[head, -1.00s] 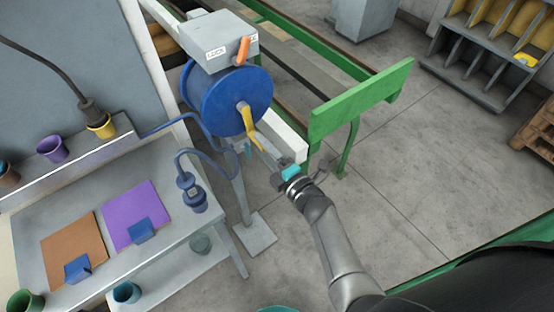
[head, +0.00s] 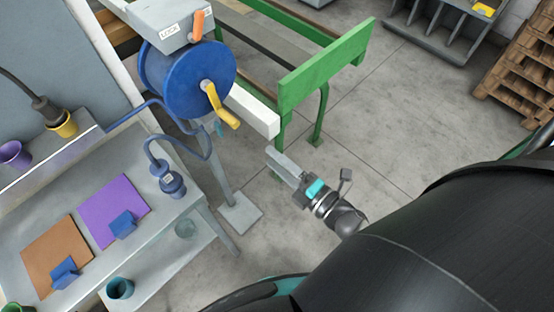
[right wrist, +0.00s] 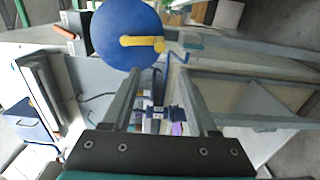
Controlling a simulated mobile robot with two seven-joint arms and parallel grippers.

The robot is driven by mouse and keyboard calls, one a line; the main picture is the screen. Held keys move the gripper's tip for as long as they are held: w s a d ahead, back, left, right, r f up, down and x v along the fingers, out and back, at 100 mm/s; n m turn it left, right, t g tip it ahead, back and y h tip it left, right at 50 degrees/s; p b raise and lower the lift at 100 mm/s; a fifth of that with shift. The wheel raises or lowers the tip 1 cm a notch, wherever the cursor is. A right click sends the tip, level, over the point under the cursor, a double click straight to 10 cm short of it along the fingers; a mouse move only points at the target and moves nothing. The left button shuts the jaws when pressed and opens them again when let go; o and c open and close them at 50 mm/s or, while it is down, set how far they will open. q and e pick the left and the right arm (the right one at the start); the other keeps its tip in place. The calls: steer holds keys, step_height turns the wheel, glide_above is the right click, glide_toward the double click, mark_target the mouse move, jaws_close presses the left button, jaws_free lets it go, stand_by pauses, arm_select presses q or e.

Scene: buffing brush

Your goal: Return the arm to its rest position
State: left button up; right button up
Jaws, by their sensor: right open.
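My right gripper (head: 283,163) is in the middle of the head view, open and empty. It hangs over the floor to the right of the blue hose reel (head: 188,80) and is apart from it. The reel's yellow crank handle (head: 221,105) is left of and above the gripper. In the right wrist view, my two fingers (right wrist: 160,98) stand apart, with the blue reel (right wrist: 125,35) and yellow handle (right wrist: 143,41) beyond them. My left gripper is not in view.
A green rail frame (head: 325,65) stands behind the gripper. A grey workbench (head: 165,222) at left holds a purple mat (head: 112,205), an orange mat (head: 55,252) and a blue connector (head: 170,180). A wooden pallet (head: 518,68) is far right. Floor between is clear.

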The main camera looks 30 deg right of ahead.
stand_by(0.5)
steer(key=s+a+f+n+g+b, duration=0.2)
steer(key=s+f+n+g, duration=0.1)
steer(key=f+n, duration=0.4)
steer(key=s+a+f+n+g+b, duration=0.2)
steer(key=s+f+n+g, duration=0.15)
steer(key=f, duration=0.55)
steer(key=s+a+f+n+g+b, duration=0.2)
steer(key=s+f+n+g, duration=0.1)
steer(key=f+n, duration=0.4)
steer(key=s+d+f+n+g+h+b, duration=0.3)
steer(key=s+f+n, duration=0.7)
steer(key=n, duration=0.7)
steer(key=s+d+f+n+g+h+b, duration=0.3)
steer(key=s+d+f+n+b, duration=0.2)
steer(key=s+f+n, duration=0.5)
step_height(320, 180, down, 4)
steer(key=d+n, duration=0.1)
steer(key=n, duration=0.7)
steer(key=shift+d+f, duration=0.2)
steer(key=shift+d, duration=0.05)
steer(key=shift+g, duration=0.25)
